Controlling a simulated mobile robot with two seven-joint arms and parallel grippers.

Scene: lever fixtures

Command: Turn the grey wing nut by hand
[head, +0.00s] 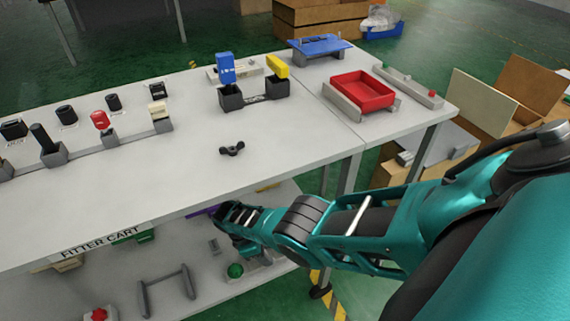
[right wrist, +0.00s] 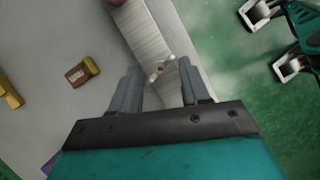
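The dark grey wing nut (head: 232,149), with two raised wings, lies on the white bench top near its front edge, at the middle of the head view. My right gripper (head: 228,212) is in front of the bench's front edge, nearer to me than the wing nut and apart from it. In the right wrist view my right gripper (right wrist: 158,80) has its two fingers spread with nothing held between them. I cannot make out the wing nut in that view. My left gripper does not show in the head view.
Behind the wing nut stand a holder with blue and yellow levers (head: 252,92) and a red tray (head: 362,91). A red-knobbed lever (head: 101,121) and several black fixtures stand at left. The bench top around the wing nut is clear. A lower shelf (head: 215,290) holds more fixtures.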

